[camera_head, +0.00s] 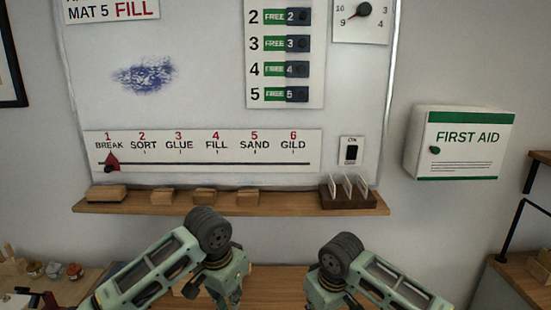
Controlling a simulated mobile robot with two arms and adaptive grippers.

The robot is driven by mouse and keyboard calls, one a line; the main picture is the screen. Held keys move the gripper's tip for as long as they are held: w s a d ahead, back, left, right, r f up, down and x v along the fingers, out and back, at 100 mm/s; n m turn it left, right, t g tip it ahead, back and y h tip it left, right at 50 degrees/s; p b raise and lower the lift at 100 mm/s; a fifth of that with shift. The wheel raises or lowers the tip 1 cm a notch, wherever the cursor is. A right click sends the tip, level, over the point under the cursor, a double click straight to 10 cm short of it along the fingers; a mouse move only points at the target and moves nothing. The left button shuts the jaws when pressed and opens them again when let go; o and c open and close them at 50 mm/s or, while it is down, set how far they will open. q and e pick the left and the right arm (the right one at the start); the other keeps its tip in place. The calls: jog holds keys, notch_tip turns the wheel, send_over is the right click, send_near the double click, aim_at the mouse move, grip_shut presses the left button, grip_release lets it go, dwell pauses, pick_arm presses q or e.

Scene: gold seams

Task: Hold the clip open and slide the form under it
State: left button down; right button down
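I cannot make out a clip or a form in this view. My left gripper (226,294) is at the bottom, left of centre, pointing down over the wooden bench (272,276). My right gripper (326,297) is at the bottom, right of centre, partly cut off by the lower edge. The fingertips of both are too hidden or cropped to tell whether they are open or shut.
A wooden shelf (290,205) below the whiteboard (210,75) holds several wooden blocks and a dark card rack (348,194). A first aid box (460,144) hangs at right. Small jars (36,269) stand at lower left.

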jog(key=shift+r+p, duration=1.2)
jog(key=shift+p, duration=0.15)
